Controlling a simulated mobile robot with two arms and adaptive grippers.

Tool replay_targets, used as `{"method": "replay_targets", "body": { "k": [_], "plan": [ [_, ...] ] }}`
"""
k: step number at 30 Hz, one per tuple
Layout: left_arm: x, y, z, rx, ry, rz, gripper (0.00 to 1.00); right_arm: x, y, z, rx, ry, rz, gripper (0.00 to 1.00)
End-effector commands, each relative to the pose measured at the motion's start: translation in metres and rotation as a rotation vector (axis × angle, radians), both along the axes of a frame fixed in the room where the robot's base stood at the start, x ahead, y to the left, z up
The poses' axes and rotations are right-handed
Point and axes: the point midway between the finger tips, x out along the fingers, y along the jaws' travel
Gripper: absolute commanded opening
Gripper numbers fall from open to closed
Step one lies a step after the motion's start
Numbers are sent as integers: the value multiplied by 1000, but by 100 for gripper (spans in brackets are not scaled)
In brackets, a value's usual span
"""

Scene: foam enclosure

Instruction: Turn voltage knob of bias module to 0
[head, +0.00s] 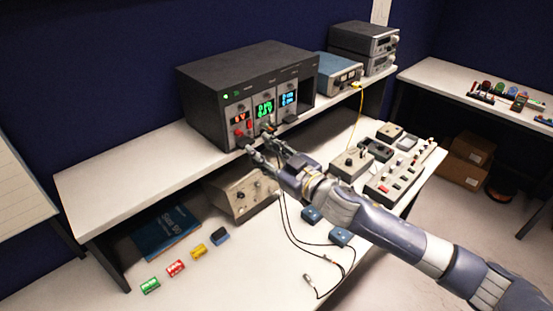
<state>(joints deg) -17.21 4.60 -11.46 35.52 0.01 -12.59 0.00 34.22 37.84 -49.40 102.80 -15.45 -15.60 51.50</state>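A dark rack instrument (226,82) stands on the raised shelf, with several front modules side by side. The left module shows a red display (240,117), the middle one a green display (265,108), and the right one a blue display (289,98). Red knobs or jacks (239,132) sit low on the left module. I cannot read which module is the bias module, and its voltage knob is not clear. My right gripper (257,138) is at the lower front of the left and middle modules, fingers apart; contact with a knob cannot be told. My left gripper is not in view.
A blue instrument (338,75) and stacked grey units (364,48) stand right of the rack. Below are a beige box (236,194), black cables (322,243), small control boxes and a switch panel (401,171). The shelf's left part (130,172) is clear.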

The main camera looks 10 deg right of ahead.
Motion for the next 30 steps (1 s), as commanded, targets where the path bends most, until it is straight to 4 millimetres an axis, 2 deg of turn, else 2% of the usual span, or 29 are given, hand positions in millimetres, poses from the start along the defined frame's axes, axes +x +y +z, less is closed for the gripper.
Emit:
{"method": "replay_targets", "body": {
  "k": [3, 9, 23, 26, 30],
  "plan": [
    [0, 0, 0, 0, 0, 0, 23, -19, -12, -2, -2, 2, -1, 34],
    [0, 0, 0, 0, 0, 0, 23, -35, -23, -1, -1, 1, -1, 34],
    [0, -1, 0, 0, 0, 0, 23, -41, -26, -1, -1, 1, -1, 34],
    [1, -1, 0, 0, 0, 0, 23, -44, -25, -6, 5, 16, -19, 34],
    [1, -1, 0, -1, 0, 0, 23, -56, -25, -27, 16, 82, -98, 34]
  ]
}}
